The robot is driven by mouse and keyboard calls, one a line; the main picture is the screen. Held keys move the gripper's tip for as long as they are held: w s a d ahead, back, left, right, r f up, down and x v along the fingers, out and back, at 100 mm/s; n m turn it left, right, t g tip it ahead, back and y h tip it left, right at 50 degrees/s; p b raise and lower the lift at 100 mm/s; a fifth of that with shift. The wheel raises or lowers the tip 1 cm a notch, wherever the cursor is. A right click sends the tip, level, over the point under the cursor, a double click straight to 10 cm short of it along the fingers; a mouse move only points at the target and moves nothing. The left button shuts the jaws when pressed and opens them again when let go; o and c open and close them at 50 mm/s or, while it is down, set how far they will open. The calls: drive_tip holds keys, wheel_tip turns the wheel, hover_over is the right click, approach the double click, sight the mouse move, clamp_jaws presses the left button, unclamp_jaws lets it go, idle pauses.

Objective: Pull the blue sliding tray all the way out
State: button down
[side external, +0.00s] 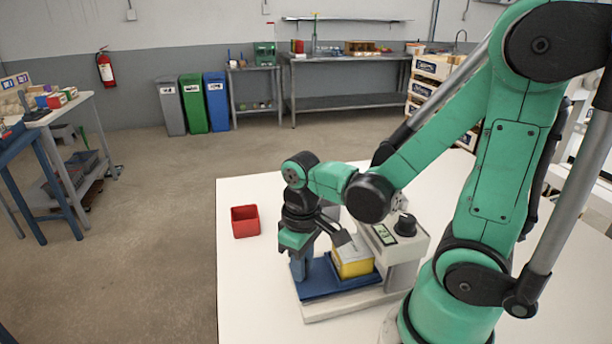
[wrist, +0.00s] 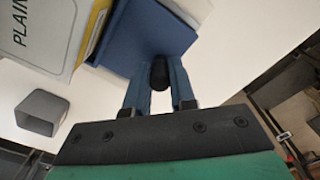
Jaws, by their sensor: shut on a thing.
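The blue sliding tray (side external: 322,287) sits low on the pale base of a grey device (side external: 404,251) in the side external view. A yellow box with a light top (side external: 354,263) stands on it. In the wrist view the tray (wrist: 150,36) has a black knob (wrist: 159,74) at its near edge. My gripper (side external: 301,268) is at the tray's left end, pointing down. In the wrist view my gripper (wrist: 159,82) has its blue fingers on either side of the knob, shut on it. The arm and gripper hide part of the tray's back.
A red open bin (side external: 245,221) stands on the white table (side external: 250,275), left of the tray. A dark grey open container (wrist: 42,112) shows at left in the wrist view. The table's left part is mostly clear, up to its left edge.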

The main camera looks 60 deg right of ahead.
drive_tip(key=w+a, duration=0.4)
drive_tip(key=c, duration=0.7)
unclamp_jaws()
drive_tip(key=shift+d, duration=0.1)
drive_tip(key=shift+r, duration=0.1)
drive_tip(key=shift+r, duration=2.7)
drive_tip(key=r+t, duration=0.1)
drive_tip(key=t, duration=0.1)
drive_tip(key=d+r+t, duration=0.1)
drive_tip(key=t, duration=0.1)
drive_tip(key=r+t, duration=0.2)
drive_tip(key=t, duration=0.1)
drive_tip(key=shift+w+d, duration=0.2)
drive_tip(key=shift+d, duration=0.15)
